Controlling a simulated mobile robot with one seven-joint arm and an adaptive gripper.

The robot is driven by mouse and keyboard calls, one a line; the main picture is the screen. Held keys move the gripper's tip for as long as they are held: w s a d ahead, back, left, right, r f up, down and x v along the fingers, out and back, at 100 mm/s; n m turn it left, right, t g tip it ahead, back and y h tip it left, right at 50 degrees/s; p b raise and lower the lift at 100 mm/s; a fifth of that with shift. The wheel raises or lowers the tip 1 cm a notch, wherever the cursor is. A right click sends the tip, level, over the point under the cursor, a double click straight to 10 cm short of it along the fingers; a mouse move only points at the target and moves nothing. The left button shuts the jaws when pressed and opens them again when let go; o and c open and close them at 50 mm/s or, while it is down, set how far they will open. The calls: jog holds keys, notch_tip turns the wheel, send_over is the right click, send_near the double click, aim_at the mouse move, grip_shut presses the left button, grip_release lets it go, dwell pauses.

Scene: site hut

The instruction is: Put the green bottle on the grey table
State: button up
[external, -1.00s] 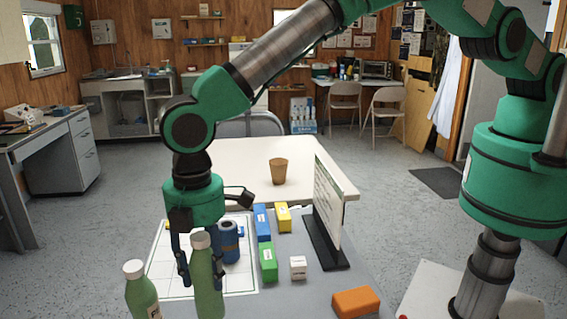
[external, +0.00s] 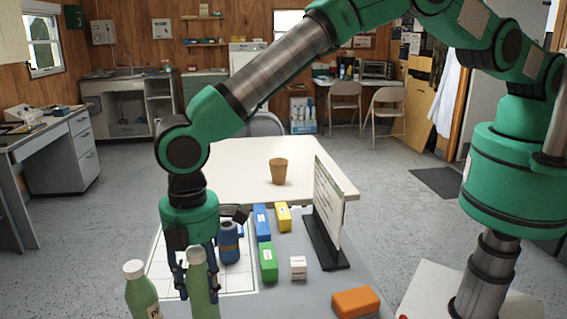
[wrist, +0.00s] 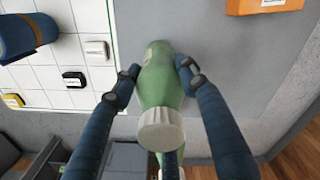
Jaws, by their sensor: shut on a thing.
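My gripper (external: 190,290) is shut on a green bottle (external: 204,288) with a pale cap. In the wrist view the held bottle (wrist: 161,75) is between the two fingers, its white cap toward the camera. In the external view it leans slightly, and its base is cut off by the lower edge, so I cannot tell whether it touches anything below. A second green bottle (external: 143,298) with a pale cap stands just left of it. The grey table (external: 323,278) lies in front, with a gridded white sheet (external: 160,262) on its left part.
A blue rolled item (external: 229,243) stands close behind my gripper. Blue (external: 262,223), yellow (external: 283,217), green (external: 268,262) and white (external: 298,268) boxes, an orange block (external: 356,302) and an upright board (external: 327,210) occupy the right side. A white table (external: 235,170) behind holds a brown cup (external: 278,171).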

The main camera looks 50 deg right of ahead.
aim_at(196, 251)
jog(key=shift+f, duration=0.35)
jog(key=o, duration=1)
notch_tip(196, 251, up, 12)
jog(key=shift+r, duration=0.15)
dwell(0.3)
dwell(0.5)
dwell(0.4)
